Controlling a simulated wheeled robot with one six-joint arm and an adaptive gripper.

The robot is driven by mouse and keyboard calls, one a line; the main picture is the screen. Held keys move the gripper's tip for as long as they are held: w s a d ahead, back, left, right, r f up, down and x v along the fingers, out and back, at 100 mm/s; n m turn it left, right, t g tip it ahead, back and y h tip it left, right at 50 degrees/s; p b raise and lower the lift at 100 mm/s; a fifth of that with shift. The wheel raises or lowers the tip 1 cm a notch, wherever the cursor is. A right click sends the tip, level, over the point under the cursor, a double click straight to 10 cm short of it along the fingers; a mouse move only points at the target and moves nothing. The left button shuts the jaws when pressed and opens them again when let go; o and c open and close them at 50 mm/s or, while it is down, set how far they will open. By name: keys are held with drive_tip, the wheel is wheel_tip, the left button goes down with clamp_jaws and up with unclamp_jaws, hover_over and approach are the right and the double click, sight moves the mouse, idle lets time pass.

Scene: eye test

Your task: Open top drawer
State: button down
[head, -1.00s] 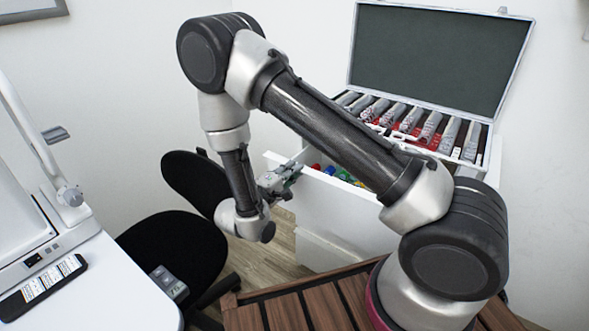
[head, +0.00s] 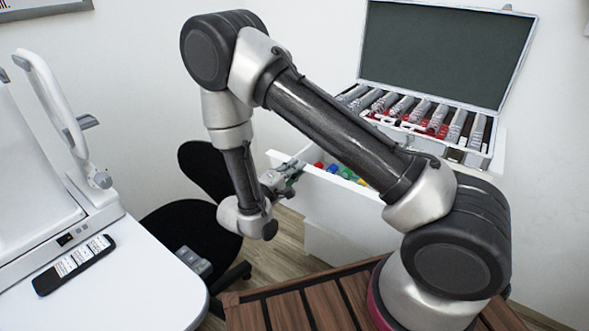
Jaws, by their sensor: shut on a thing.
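The white top drawer (head: 335,190) is pulled out partway from the white cabinet (head: 335,242) at centre right. Several small coloured things, red, blue, green and yellow, show inside it. My gripper (head: 289,179) is at the left part of the drawer's front and is shut on it. The fingertips are small in the view, and I cannot make out a handle between them. My arm hides the right part of the drawer and much of the cabinet.
An open case (head: 445,55) with rows of grey-handled things stands on the cabinet. A black chair (head: 190,225) is left of my gripper. A white table (head: 130,285) with a white machine (head: 40,190) and a black remote (head: 74,265) fills the left.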

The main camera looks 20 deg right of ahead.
drive_tip(key=c, duration=1.6)
unclamp_jaws()
drive_tip(key=v, duration=1.2)
